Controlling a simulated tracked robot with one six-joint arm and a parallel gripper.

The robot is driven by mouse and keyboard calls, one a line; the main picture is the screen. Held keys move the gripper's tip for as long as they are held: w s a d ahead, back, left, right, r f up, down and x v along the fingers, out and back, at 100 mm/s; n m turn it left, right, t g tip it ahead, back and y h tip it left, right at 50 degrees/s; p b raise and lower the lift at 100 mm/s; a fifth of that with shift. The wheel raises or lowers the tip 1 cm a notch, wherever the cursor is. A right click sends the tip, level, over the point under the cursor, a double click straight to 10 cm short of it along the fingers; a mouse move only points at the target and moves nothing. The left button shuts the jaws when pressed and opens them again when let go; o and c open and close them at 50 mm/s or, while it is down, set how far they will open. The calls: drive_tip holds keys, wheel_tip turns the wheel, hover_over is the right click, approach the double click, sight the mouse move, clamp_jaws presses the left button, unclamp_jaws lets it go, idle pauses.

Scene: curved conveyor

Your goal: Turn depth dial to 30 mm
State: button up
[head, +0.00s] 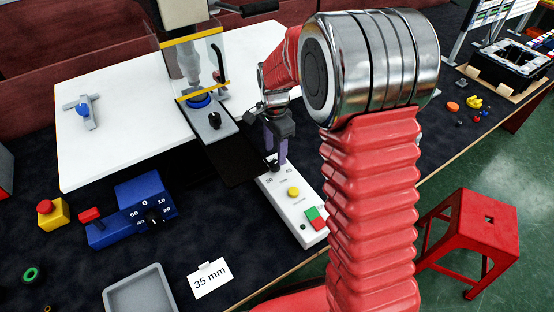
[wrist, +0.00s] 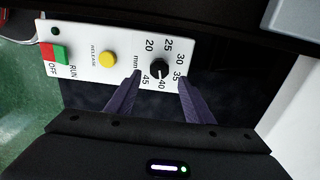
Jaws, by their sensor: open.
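The depth dial is a black knob (wrist: 160,68) on a white control panel (wrist: 92,36), ringed by numbers from 20 to 45 mm. In the wrist view its small white mark seems to face 40. My gripper (wrist: 159,77) is open, with its purple fingers on either side of the knob; whether they touch it I cannot tell. In the head view my gripper (head: 276,158) points down at the far end of the panel (head: 290,207), mostly covering the knob. A white card (head: 210,279) reads "35 mm".
The panel also has a yellow release button (head: 293,191) and a green and red switch (head: 316,218). A blue box with a numbered dial (head: 130,220), a yellow box with a red button (head: 53,213) and a grey tray (head: 140,288) stand left.

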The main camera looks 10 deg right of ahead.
sight(275, 163)
drive_tip(key=shift+f, duration=2.55)
drive_tip(key=shift+c, duration=0.2)
